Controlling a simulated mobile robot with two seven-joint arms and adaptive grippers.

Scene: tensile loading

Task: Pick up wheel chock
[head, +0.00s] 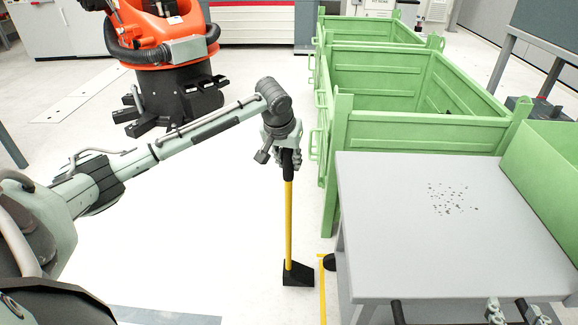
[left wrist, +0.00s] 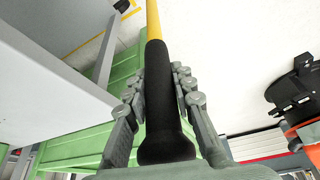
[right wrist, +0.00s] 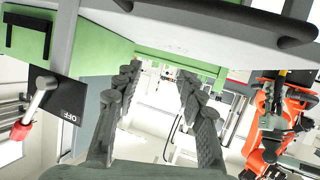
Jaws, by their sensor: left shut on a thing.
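The wheel chock (head: 298,274) is a black wedge on a long yellow pole (head: 289,215) with a black grip at its top. It is low by the floor, left of the grey table, its pole nearly upright. I cannot tell whether the wedge touches the floor. My left gripper (head: 287,152) is shut on the black grip. In the left wrist view, the grip (left wrist: 165,110) lies between the fingers, and the wedge is out of sight. My right gripper (right wrist: 158,84) is open and empty; its fingertips show at the head view's lower right edge (head: 520,311).
The grey table (head: 390,225) stands right of the chock, with small dark bits on top. Green crates (head: 420,130) stand behind it. White floor (head: 200,235) lies open left of the chock.

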